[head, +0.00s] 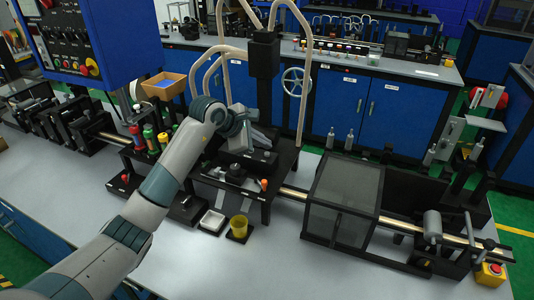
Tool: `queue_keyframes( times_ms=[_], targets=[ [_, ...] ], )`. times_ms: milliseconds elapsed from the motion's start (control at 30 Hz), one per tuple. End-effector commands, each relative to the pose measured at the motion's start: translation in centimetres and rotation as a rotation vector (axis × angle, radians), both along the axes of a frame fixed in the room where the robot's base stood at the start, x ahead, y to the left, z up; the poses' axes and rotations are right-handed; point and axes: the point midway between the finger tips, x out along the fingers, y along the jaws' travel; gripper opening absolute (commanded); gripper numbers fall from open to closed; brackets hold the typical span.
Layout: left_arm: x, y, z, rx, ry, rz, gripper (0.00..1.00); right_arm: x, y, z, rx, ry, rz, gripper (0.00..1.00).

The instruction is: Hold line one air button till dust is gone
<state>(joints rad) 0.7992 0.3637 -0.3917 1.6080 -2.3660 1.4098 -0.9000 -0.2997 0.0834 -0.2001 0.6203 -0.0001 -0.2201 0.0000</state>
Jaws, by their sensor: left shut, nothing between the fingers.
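My left arm comes in from the lower left, and my left gripper (262,148) is over the black station at the middle of the bench. It is shut and empty, and its fingers are hard to make out against the dark parts. I cannot tell whether it touches anything. A small red button (125,178) is on the station's left front, and an orange knob (264,184) is at its right. I cannot tell which control is the line one air button. No dust can be made out at this size. My right gripper is not in view.
A blue control cabinet (105,30) with several knobs hangs at the upper left. A mesh-sided guard box (345,195) stands right of the station. A red stop button (494,268) is far right.

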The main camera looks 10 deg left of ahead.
Motion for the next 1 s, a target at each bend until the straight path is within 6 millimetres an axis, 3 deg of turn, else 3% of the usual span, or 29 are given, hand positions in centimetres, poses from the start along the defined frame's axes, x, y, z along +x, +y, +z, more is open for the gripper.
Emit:
queue_keyframes(
  times_ms=[1000],
  targets=[
    [0.00, 0.00, -0.08, 0.000, 0.000, 0.000, 0.00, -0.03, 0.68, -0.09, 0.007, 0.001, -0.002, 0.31]
  ],
)
